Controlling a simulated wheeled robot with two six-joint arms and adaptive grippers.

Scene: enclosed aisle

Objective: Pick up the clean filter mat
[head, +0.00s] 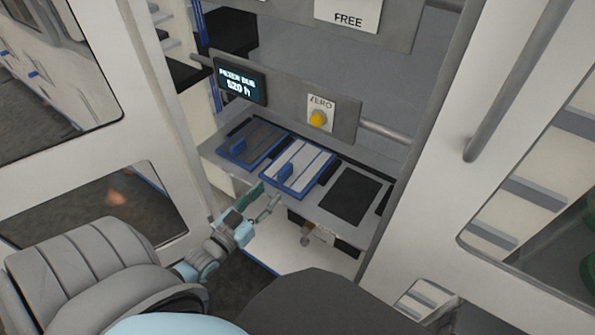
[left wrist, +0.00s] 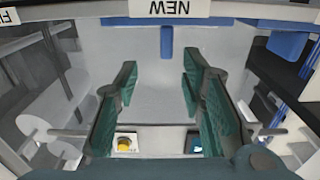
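The clean filter mat (head: 300,166) is pale, with a blue frame and a raised blue tab at its front. It lies on the shelf between a dark grey mat and a black recess. My left gripper (head: 266,194) is open and empty, just in front of and below this mat's front edge. In the left wrist view its green fingers (left wrist: 158,78) stand apart, with the blue tab (left wrist: 167,42) beyond them under a "NEW" label (left wrist: 170,8). No contact with the tab is visible. My right gripper is not in view.
A dark grey mat (head: 254,142) in a blue frame lies to the left on the shelf. A dark recessed pad (head: 348,195) is to the right. A panel behind carries a yellow button (head: 318,118) and a display (head: 240,82). White posts flank the opening.

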